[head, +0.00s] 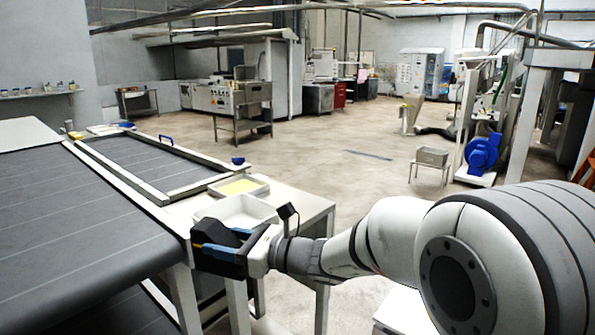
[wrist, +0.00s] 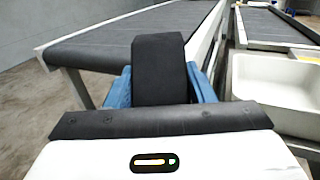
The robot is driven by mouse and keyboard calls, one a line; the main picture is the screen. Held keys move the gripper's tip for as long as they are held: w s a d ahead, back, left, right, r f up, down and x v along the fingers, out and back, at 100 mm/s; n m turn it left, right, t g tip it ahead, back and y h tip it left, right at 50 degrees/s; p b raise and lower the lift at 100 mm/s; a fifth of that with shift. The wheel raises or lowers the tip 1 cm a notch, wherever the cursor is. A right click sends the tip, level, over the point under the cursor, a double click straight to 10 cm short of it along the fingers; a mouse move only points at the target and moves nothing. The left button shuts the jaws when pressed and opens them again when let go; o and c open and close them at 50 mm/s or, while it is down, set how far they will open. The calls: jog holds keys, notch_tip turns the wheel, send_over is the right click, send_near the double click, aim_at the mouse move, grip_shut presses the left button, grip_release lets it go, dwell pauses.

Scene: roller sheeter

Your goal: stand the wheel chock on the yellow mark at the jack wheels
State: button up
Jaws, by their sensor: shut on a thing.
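My gripper (head: 216,240) is at the right end of the grey conveyor, in front of a white tray. Its blue fingers are shut on the black wheel chock (wrist: 158,65), which stands up between them in the wrist view. In the head view the dark chock (head: 213,232) is hard to tell from the dark gripper body. The chock's lower part is hidden by the gripper. I cannot make out the jack wheels or the yellow floor mark in either view.
The conveyor (head: 85,240) fills the left. A white table (head: 305,205) beside it holds a white tray (head: 262,207) and a tray with yellow contents (head: 240,186). A small stand (head: 431,158) and a blue machine (head: 483,154) stand farther right.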

jog(key=w+d+f+m+t, duration=0.1)
jog(key=w+d+f+t, duration=0.1)
jog(key=w+d+f, duration=0.6)
jog(key=d+f+m+t+h+p, duration=0.1)
jog(key=d+f+m+t+h, duration=0.6)
jog(key=d+f, duration=1.4)
jog(key=shift+s+f+m+t+h+p, duration=0.4)
jog(key=shift+f+t+h, duration=0.35)
jog(key=shift+f, duration=1)
